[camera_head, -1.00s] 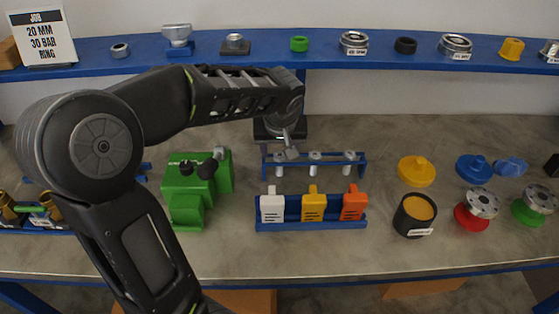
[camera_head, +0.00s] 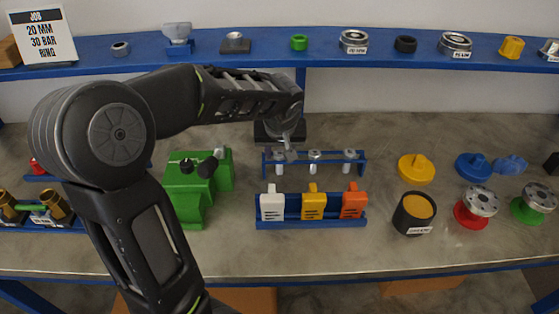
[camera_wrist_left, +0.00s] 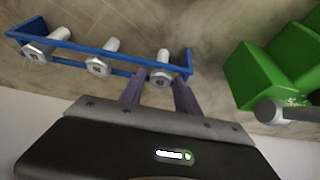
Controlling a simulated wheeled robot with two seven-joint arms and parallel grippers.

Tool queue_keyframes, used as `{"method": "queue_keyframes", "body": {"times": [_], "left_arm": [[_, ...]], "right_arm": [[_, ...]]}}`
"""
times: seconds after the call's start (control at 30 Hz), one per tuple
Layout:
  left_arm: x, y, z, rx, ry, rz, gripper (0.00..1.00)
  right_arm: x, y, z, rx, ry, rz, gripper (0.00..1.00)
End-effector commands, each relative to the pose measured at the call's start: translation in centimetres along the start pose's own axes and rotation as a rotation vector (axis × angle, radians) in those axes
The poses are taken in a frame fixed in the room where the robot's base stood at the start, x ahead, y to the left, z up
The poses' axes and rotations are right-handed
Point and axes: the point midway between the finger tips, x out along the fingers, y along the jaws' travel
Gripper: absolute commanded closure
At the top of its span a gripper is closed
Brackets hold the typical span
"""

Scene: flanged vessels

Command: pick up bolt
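Three silver hex-head bolts stand in a blue rack (camera_head: 323,161) on the bench: a left bolt (camera_head: 279,158), a middle bolt (camera_head: 315,157) and a right bolt (camera_head: 348,158). My left gripper (camera_head: 287,144) points down at the left bolt. In the left wrist view my left gripper (camera_wrist_left: 160,88) is open, its two purple-grey fingers apart with the head of that same bolt (camera_wrist_left: 161,78) showing between them. Whether the fingers touch it I cannot tell. The other two bolts show farther left there. My right gripper is not in view.
A green vise-like block (camera_head: 190,190) stands left of the rack, close to my left gripper. A blue holder (camera_head: 310,224) with white, yellow and orange tags stands in front. A black cup (camera_head: 413,214) and flanged parts are at right. A blue shelf (camera_head: 270,58) runs behind.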

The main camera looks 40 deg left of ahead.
Motion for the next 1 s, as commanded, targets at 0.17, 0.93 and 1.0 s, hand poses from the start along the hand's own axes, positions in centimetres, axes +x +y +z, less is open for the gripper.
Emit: {"method": "queue_keyframes", "body": {"times": [0.17, 0.93, 1.0], "left_arm": [[0.0, 0.0, 0.0, 0.0, 0.0, 0.0, 0.77], [-0.05, 0.02, -0.05, 0.0, 0.001, 0.001, 1.0], [-0.15, 0.03, -0.11, 0.0, 0.002, 0.001, 1.0]], "right_arm": [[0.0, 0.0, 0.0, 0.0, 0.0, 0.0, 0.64], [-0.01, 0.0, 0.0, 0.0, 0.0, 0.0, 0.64], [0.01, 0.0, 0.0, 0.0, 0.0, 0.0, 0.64]]}}
